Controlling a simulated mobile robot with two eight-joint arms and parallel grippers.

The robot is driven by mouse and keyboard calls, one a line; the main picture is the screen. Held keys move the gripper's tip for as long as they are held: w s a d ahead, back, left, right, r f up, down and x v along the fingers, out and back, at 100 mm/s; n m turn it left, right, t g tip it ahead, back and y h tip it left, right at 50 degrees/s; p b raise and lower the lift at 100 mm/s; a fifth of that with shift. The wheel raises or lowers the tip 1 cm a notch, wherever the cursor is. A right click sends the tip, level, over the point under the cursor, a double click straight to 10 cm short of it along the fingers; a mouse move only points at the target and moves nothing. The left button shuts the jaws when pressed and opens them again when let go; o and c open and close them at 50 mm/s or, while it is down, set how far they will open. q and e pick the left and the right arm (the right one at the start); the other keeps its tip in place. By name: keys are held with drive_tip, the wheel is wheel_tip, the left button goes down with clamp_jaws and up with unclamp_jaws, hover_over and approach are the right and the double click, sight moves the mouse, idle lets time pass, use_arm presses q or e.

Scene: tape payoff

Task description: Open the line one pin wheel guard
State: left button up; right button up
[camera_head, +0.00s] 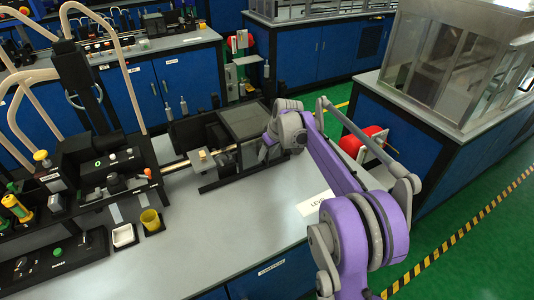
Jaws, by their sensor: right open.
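A dark box-shaped cover (243,119), which looks like the line one pin wheel guard, stands on a black frame at the far edge of the grey bench. Its top looks flat, and I cannot tell whether it is shut. My purple right arm reaches in from the lower right. My right gripper (265,150) is at the cover's right front side and is open. It is small and partly hidden by my wrist, so I cannot tell whether it touches the cover. My left gripper is not in view.
The bench top (225,225) is clear at the front. A red roll (360,142) sits beyond my arm.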

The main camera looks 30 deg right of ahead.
drive_tip(key=v, duration=1)
drive_tip(key=shift+r, duration=0.25)
drive_tip(key=shift+s, duration=0.1)
